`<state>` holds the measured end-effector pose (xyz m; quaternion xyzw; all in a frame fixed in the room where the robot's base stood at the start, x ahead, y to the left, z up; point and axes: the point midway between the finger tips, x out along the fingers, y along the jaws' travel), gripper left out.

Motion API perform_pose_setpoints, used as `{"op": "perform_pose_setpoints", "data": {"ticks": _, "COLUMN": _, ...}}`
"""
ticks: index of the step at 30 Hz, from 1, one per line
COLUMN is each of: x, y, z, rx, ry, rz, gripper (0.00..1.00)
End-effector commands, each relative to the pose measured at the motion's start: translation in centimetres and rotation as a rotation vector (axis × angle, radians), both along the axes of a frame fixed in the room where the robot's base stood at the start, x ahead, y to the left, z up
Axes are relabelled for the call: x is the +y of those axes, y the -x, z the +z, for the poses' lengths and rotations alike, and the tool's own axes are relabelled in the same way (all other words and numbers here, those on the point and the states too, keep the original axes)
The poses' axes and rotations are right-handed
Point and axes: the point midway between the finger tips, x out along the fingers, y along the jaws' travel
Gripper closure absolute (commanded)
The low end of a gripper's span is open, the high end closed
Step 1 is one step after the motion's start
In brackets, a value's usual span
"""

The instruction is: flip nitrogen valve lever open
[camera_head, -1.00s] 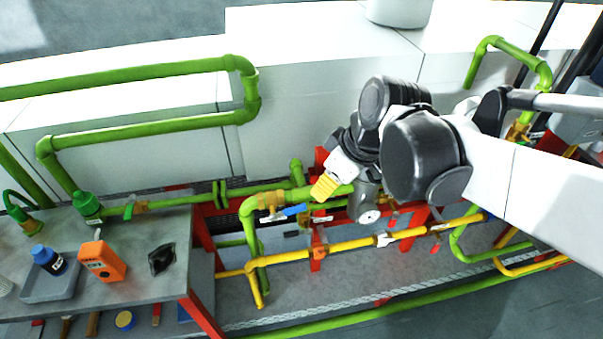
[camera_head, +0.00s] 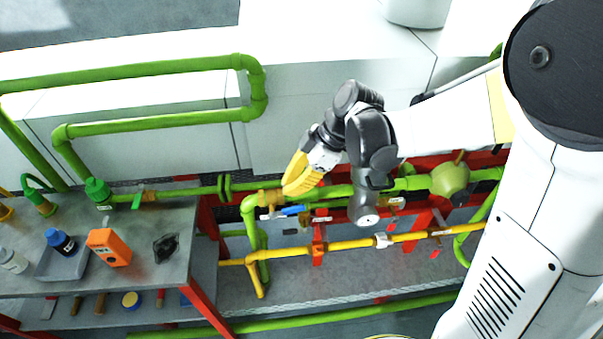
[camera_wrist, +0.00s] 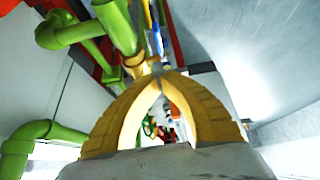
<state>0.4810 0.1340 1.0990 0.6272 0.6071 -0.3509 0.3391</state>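A brass valve (camera_head: 268,197) with a blue lever (camera_head: 293,210) sits on the green pipe near its bend. The lever points right, roughly along the pipe; no label is readable enough to name the valve. My gripper (camera_head: 289,192) has yellow fingers and is just above and right of the valve body, close to the lever. In the wrist view, the fingers of my gripper (camera_wrist: 160,78) arch together and their tips meet, with nothing visible held between them. A brass fitting (camera_wrist: 136,66) and a small blue part (camera_wrist: 166,66) show just beyond the tips. Contact with the lever cannot be told.
A yellow pipe (camera_head: 345,245) runs below the green one, on red supports. Another valve with a green lever (camera_head: 137,201) is farther left. A grey bench (camera_head: 150,225) at left holds an orange device (camera_head: 109,248) and a tray (camera_head: 75,262). White panels stand behind.

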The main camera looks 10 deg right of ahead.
Motion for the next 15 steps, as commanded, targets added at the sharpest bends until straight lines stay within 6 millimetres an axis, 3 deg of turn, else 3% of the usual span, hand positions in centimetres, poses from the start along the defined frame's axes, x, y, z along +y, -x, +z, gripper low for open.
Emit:
{"op": "perform_pose_setpoints", "data": {"ticks": 2, "x": 0.9, "y": 0.0, "z": -1.6, "rx": -0.001, "ry": 0.0, "rz": 0.002, "gripper": 1.0}}
{"op": "perform_pose_setpoints", "data": {"ticks": 6, "x": 0.1, "y": 0.0, "z": -3.6, "rx": 0.0, "ry": 0.0, "rz": -0.001, "gripper": 1.0}}
{"op": "perform_pose_setpoints", "data": {"ticks": 15, "x": -0.3, "y": 0.0, "z": -5.0, "rx": 0.0, "ry": 0.0, "rz": -0.001, "gripper": 1.0}}
